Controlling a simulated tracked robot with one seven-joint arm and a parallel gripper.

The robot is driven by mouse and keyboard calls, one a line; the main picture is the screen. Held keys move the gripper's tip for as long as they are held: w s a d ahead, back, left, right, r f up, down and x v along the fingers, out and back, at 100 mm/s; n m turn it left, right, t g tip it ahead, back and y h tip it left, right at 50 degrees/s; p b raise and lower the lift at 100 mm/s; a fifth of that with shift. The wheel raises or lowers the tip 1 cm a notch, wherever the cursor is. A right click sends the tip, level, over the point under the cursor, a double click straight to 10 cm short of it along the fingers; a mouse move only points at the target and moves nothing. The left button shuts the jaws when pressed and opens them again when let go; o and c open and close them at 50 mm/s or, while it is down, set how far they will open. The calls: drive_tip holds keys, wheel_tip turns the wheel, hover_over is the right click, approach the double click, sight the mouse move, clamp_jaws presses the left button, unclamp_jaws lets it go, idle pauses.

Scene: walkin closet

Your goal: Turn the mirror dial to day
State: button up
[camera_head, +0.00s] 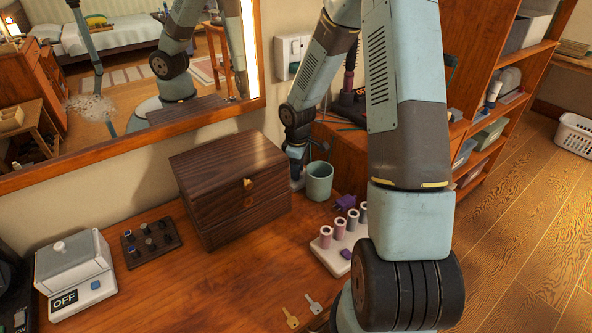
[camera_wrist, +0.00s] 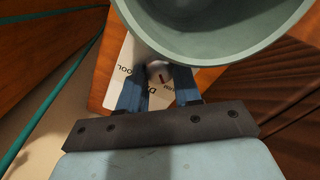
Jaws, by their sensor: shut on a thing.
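The mirror dial is a small pale round knob (camera_wrist: 155,67) with a dark red mark beside it, on a white plate (camera_wrist: 128,60) in the wrist view. Printed letters on the plate are partly covered; one word ends in "OOL". The mark's exact setting cannot be read. My gripper (camera_wrist: 160,76) has its two dark blue fingers closed on the knob's sides. In the head view my gripper (camera_head: 296,166) points down at the tabletop between the wooden box and the green cup, and mostly hides the dial. The lit mirror (camera_head: 130,110) hangs on the wall at left.
The green cup (camera_head: 319,182) stands close beside my gripper, its rim large in the wrist view (camera_wrist: 215,55). The dark wooden box (camera_head: 225,180) stands close on the left. A white spool rack (camera_head: 335,250) and two keys (camera_head: 303,311) lie nearer. The table's front middle is mostly clear.

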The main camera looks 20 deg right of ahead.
drive_tip(key=shift+s+d+m, duration=0.1)
drive_tip(key=shift+m, duration=0.3)
drive_tip(key=m, duration=0.3)
drive_tip(key=shift+s+f+m, duration=0.1)
drive_tip(key=shift+m, duration=2.3)
drive_tip(key=o, duration=1)
drive_tip(key=shift+o, duration=0.2)
